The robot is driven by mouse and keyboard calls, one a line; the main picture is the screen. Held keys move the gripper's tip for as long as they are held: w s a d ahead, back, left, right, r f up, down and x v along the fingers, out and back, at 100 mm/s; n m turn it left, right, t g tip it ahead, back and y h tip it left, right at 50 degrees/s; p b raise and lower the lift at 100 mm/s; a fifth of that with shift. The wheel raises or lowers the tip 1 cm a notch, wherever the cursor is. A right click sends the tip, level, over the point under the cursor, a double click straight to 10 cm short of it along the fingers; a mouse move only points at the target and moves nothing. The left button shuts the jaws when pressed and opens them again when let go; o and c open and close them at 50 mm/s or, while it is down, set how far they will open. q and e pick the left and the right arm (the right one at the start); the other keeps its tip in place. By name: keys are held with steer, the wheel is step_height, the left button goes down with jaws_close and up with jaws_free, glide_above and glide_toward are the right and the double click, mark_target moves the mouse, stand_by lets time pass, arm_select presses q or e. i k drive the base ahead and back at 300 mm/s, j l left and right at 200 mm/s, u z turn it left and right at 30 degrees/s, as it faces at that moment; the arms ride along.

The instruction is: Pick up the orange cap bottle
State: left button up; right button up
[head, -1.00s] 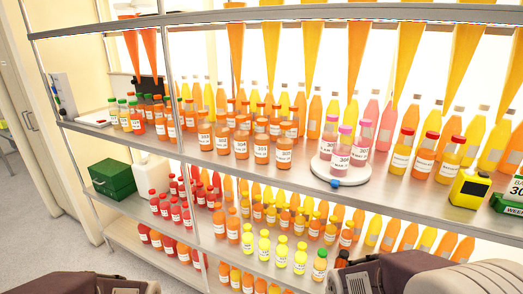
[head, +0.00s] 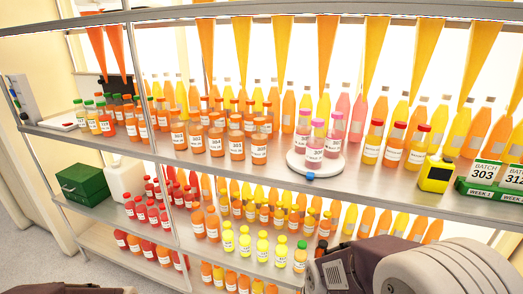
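Several orange-capped bottles of orange juice stand upright on the middle shelf (head: 200,160), with white number labels. Three in the front row are one orange-capped bottle (head: 216,143), another (head: 237,147) and another (head: 259,151). Further orange-capped bottles stand just behind and left of them. Smaller orange bottles also stand on the shelf below. Parts of my arms show at the bottom edge, well below and in front of the middle shelf. Neither gripper's fingers can be seen.
A round white scale (head: 316,165) with pink-capped bottles stands right of the group. Red-capped bottles (head: 394,147), a yellow device (head: 436,176) and green batch signs (head: 490,186) are further right. A green box (head: 83,188) sits lower left. The middle shelf's front strip is clear.

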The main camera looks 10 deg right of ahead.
mark_target(178, 126)
steer(key=i+j, duration=0.15)
steer(key=j, duration=0.25)
steer(key=i+j+z, duration=0.15)
steer(key=j, duration=0.25)
steer(key=i+j, duration=0.15)
steer(key=j, duration=0.3)
steer(key=i+j+z, duration=0.15)
steer(key=j, duration=0.7)
steer(key=i+z, duration=0.05)
steer(key=i, duration=0.05)
